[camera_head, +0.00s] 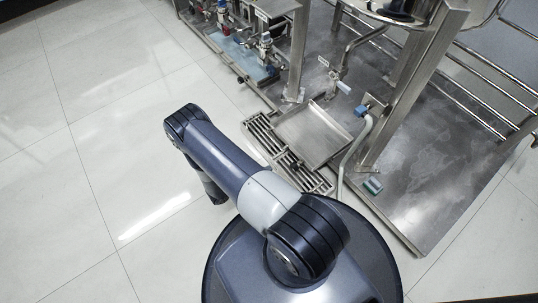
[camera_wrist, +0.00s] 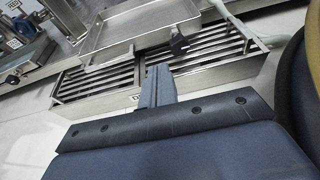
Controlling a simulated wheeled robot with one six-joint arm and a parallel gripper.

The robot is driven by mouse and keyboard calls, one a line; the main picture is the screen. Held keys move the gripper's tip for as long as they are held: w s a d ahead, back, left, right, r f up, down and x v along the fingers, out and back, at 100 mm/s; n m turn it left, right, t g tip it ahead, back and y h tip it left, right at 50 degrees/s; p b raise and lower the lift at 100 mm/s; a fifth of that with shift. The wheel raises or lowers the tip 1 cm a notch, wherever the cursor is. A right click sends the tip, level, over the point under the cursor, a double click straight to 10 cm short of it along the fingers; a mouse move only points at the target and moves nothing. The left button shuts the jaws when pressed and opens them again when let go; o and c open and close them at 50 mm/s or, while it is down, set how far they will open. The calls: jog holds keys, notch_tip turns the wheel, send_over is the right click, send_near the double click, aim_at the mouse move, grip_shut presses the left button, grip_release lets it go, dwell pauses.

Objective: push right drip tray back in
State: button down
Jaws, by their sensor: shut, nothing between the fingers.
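A square, shallow steel drip tray (camera_head: 313,135) lies at the near edge of the skid, in the middle right of the head view. It overhangs a slotted steel grating (camera_head: 262,130). In the wrist view the tray (camera_wrist: 137,28) is at the top, above the grating (camera_wrist: 210,72). A dark handle-like piece (camera_wrist: 180,44) sits by the tray's near right corner. My gripper (camera_wrist: 158,72) is shut and empty, pointing towards the grating's front edge; I cannot tell whether it touches. In the head view my arm hides the gripper's fingertips.
A bluish tray area (camera_head: 240,48) with valves lies at the upper left of the skid. Steel posts (camera_head: 412,85) and a bent pipe (camera_head: 355,145) stand right of the drip tray. The tiled floor at left is clear.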

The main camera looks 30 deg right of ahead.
jog(key=b, duration=0.4)
send_near(310, 147)
jog(key=v, duration=0.3)
jog(key=shift+s+a+f, duration=0.15)
jog(key=shift+s+f, duration=0.05)
jog(key=shift+w+d+r+b, duration=0.15)
jog(key=shift+d+b, duration=0.2)
jog(key=shift+d, duration=0.5)
jog(key=d, duration=1)
jog(key=shift+w+d, duration=0.3)
jog(key=shift+w, duration=0.05)
jog(key=shift+w+d, duration=0.1)
jog(key=shift+d, duration=0.1)
